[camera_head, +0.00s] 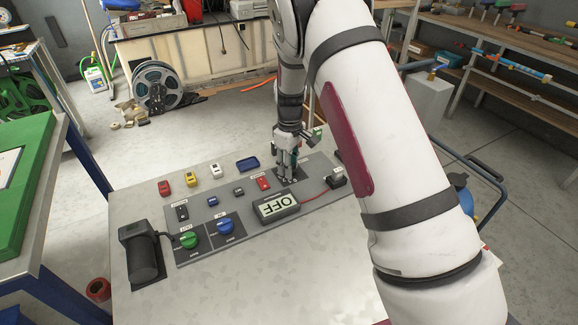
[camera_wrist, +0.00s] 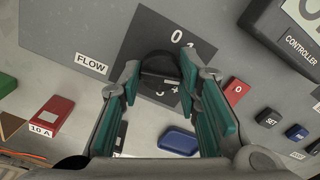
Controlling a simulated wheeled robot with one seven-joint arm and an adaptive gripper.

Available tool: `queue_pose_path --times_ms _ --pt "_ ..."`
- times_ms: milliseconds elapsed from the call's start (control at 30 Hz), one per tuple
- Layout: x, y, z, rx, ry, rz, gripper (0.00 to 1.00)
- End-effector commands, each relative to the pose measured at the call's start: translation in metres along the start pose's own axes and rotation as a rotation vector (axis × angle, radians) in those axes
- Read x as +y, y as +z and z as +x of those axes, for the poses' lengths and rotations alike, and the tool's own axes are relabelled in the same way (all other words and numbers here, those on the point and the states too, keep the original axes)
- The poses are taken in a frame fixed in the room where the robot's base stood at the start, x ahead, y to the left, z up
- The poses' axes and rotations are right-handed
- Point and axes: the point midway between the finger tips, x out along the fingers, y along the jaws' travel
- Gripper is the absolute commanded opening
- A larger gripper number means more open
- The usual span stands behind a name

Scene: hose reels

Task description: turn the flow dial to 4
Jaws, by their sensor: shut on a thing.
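The flow dial (camera_wrist: 158,56) is a dark round knob on a dark square plate (camera_wrist: 200,46), beside a white FLOW label (camera_wrist: 91,63) in the wrist view. A 0 and a 1 show above it, partly readable; marks below it are partly covered, so I cannot tell its setting. My gripper (camera_wrist: 160,68), with green-padded fingers, is shut on the dial, one finger on each side. In the head view my gripper (camera_head: 287,172) points down onto the panel's far part and hides the dial.
A green knob (camera_head: 189,240), a blue knob (camera_head: 226,227) and a black cylinder (camera_head: 142,258) are nearer. A hose reel (camera_head: 158,86) stands on the floor behind.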

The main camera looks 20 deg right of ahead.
Motion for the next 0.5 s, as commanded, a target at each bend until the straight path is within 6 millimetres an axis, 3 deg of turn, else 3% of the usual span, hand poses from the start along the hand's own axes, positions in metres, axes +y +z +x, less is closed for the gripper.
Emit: queue_pose_path --times_ms 500 --pt "0.0004 -0.0012 -0.0001 0.002 0.001 0.479 0.03"
